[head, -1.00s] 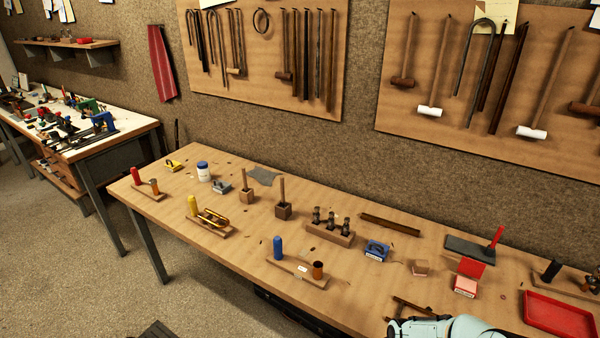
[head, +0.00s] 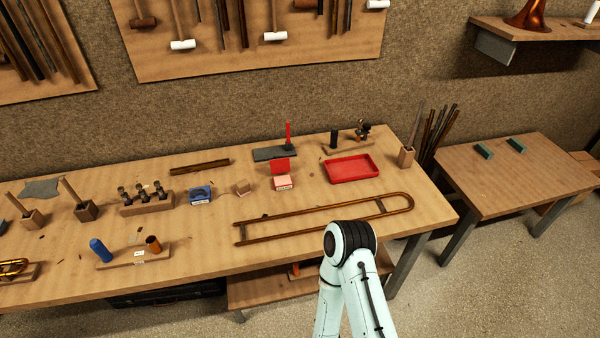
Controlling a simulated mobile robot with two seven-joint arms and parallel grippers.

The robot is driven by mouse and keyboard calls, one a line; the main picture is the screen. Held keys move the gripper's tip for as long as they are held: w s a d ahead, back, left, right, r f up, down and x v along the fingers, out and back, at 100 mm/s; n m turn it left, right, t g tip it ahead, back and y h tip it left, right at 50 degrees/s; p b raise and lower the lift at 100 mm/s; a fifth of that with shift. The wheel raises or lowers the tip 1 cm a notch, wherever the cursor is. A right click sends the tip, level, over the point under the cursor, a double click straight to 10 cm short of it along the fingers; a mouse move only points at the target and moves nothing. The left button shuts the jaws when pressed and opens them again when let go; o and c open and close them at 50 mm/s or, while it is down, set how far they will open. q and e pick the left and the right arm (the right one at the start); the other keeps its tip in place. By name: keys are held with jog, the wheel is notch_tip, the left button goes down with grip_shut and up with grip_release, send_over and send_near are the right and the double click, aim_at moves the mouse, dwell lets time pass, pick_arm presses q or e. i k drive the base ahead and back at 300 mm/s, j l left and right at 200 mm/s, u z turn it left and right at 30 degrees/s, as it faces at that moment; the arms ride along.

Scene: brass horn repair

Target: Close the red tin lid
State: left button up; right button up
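The small red tin (head: 284,182) stands on the workbench near the middle of the head view. Its red lid (head: 279,165) stands up at the back of the tin, open. A pale label is on the tin's front. One of my arms rises from the bottom edge, right of centre, its dark joint in front of the bench's front edge, short of the tin. No gripper of mine shows in this view, and nothing touches the tin or its lid.
A red tray (head: 351,168) lies right of the tin, and a dark mat (head: 275,153) with a red upright handle lies behind it. A blue tin (head: 200,195) and a wooden block (head: 241,187) are to its left. A long brass slide (head: 320,218) lies in front.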

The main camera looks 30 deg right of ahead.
aim_at(279, 165)
jog(key=z, duration=1.05)
jog(key=i+z, duration=0.2)
jog(key=k+j, duration=0.05)
